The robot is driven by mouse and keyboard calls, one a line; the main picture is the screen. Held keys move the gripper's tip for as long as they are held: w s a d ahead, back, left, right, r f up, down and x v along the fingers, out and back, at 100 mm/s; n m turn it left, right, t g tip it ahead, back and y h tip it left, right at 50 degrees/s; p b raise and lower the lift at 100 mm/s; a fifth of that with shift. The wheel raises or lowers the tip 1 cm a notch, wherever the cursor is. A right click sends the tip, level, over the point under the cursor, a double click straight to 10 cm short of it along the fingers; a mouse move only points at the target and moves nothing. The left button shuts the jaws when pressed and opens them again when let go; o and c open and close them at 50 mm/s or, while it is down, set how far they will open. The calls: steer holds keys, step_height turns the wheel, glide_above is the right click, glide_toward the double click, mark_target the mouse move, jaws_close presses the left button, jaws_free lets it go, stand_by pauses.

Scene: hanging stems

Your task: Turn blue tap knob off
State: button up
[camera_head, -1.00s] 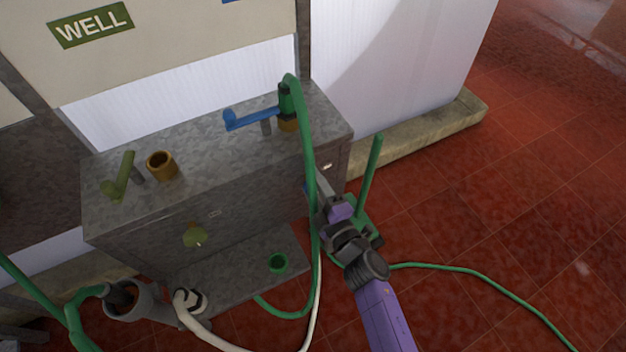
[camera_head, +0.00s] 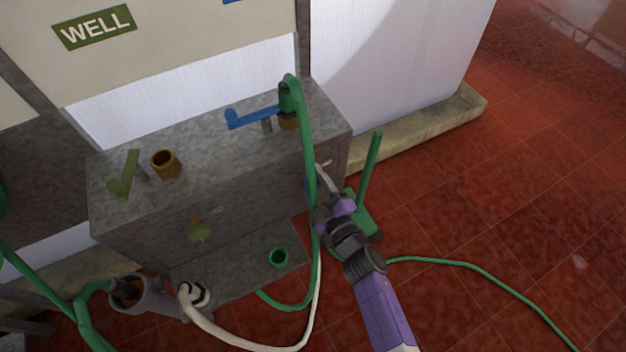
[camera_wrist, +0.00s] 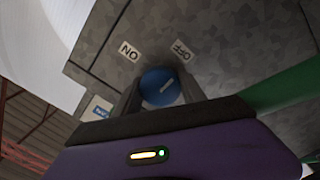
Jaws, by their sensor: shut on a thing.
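The blue tap knob (camera_wrist: 161,87) is on the grey cabinet's side face in the wrist view. A pale line on it points up and right, towards the side of the OFF label (camera_wrist: 181,50). The ON label (camera_wrist: 131,51) is up and left of the knob. My gripper (camera_wrist: 160,92) is shut on the knob, with one finger on each side. In the head view my gripper (camera_head: 319,188) is at the cabinet's right side, partly behind a green hose; the knob is mostly hidden there.
The green hose (camera_head: 308,150) hangs from a tap with a blue lever (camera_head: 252,116) on the cabinet top (camera_head: 215,150), passing close to my gripper. A green stand (camera_head: 370,170) is just right of it. A white hose (camera_head: 318,300) hangs below. Red tiled floor at right is mostly open.

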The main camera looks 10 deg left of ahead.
steer(key=shift+f, duration=0.15)
steer(key=o, duration=1.4)
steer(key=shift+c, duration=0.2)
steer(key=shift+s, duration=0.1)
steer(key=p+v, duration=0.1)
steer(key=v, duration=0.6)
steer(key=shift+s+d+p, duration=0.25)
steer(key=shift+s+p, duration=0.05)
steer(key=shift+p, duration=0.1)
